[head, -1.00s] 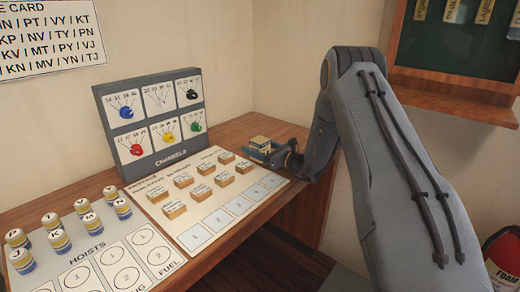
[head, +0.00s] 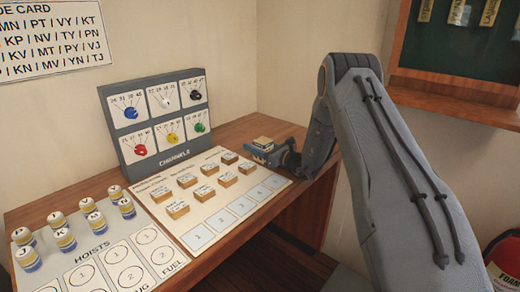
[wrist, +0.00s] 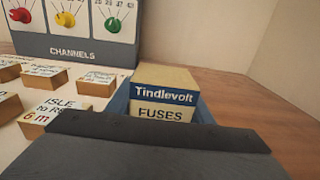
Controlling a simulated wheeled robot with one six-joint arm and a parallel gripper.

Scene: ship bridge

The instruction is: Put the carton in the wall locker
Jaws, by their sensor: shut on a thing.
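The carton (head: 263,143) is a small cream and blue box at the back right of the desk. In the wrist view the carton (wrist: 163,92) shows the words "Tindlevolt" and "FUSES". My gripper (head: 262,152) is shut on it, with blue finger surfaces beside the carton in the wrist view. The carton's lower part is hidden by my gripper, so I cannot tell whether it touches the desk. A wooden-framed wall case (head: 455,85) with a green back and hanging tags shows at top right; I cannot tell whether it is the wall locker.
The wooden desk (head: 235,133) holds a grey channels panel (head: 160,118), a white board (head: 160,197) with several small labelled blocks, and several striped cylinders (head: 65,238) at left. A red extinguisher (head: 505,250) stands at lower right. A pale wall rises behind the desk.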

